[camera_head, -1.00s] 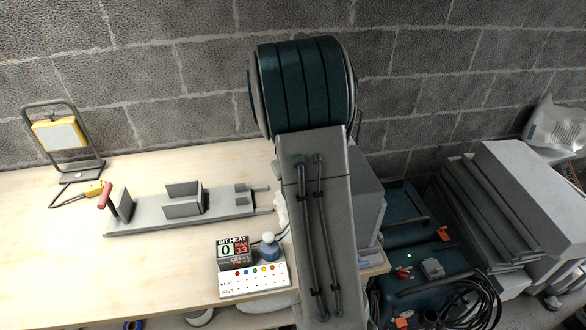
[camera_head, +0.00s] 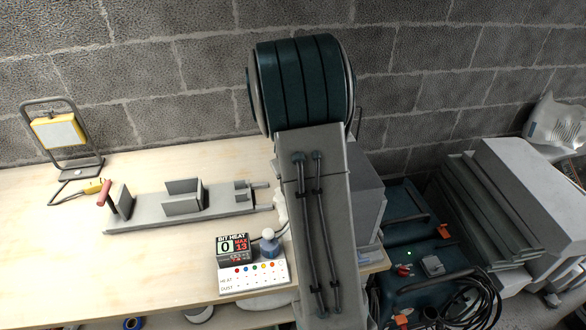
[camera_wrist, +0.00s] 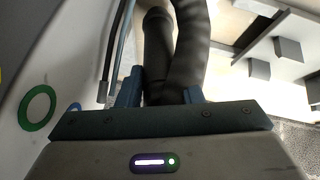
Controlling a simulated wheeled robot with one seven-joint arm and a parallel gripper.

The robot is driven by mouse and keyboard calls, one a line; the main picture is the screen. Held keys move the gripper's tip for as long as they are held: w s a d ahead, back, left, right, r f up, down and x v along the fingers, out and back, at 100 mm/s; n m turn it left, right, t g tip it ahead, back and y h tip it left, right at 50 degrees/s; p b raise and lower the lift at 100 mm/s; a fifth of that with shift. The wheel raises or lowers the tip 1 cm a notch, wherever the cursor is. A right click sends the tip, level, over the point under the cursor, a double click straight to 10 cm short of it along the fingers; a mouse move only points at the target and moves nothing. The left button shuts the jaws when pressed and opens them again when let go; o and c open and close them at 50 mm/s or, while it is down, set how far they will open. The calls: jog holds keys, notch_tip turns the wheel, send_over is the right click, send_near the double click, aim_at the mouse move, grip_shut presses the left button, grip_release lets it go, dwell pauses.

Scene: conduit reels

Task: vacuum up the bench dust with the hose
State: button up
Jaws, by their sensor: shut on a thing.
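My gripper (camera_wrist: 162,97) is shut on the dark ribbed hose (camera_wrist: 157,55), which runs up between its two blue fingers in the wrist view. In the head view my arm hides the gripper and the held part of the hose. A teal machine (camera_head: 400,270) with a green light, which looks like the vacuum, stands at the right of the bench (camera_head: 60,240). A whitish patch or lump (camera_head: 281,206) lies on the bench beside my arm, partly hidden; I cannot tell if it is dust.
A grey jig (camera_head: 150,216) with a red handle lies on the bench. In front are a bit heat display (camera_head: 233,247), a card with coloured dots (camera_head: 252,279) and a small bottle (camera_head: 270,244). A yellow lamp (camera_head: 59,132) stands back left. Black cable (camera_head: 478,298) lies coiled at right.

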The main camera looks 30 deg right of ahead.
jog(key=shift+w+a+p, duration=0.2)
jog(key=shift+a+p, duration=0.4)
jog(key=shift+a, duration=0.2)
jog(key=shift+w+a+p, duration=0.2)
jog(key=shift+a+p, duration=0.35)
jog(key=shift+a, duration=0.3)
jog(key=shift+w+a+p, duration=0.2)
jog(key=shift+a+p, duration=0.4)
jog(key=shift+a, duration=0.2)
notch_tip(320, 180, up, 6)
jog(key=p, duration=0.5)
jog(key=shift+s+d+r+m+g+y+b, duration=0.2)
jog(key=shift+s+d+g+y, duration=0.25)
jog(key=shift+s+y, duration=0.3)
jog(key=shift+s+d+f+m+g+y+b, duration=0.1)
jog(key=shift+s+d+g+y+b, duration=0.35)
jog(key=shift+s+y, duration=0.3)
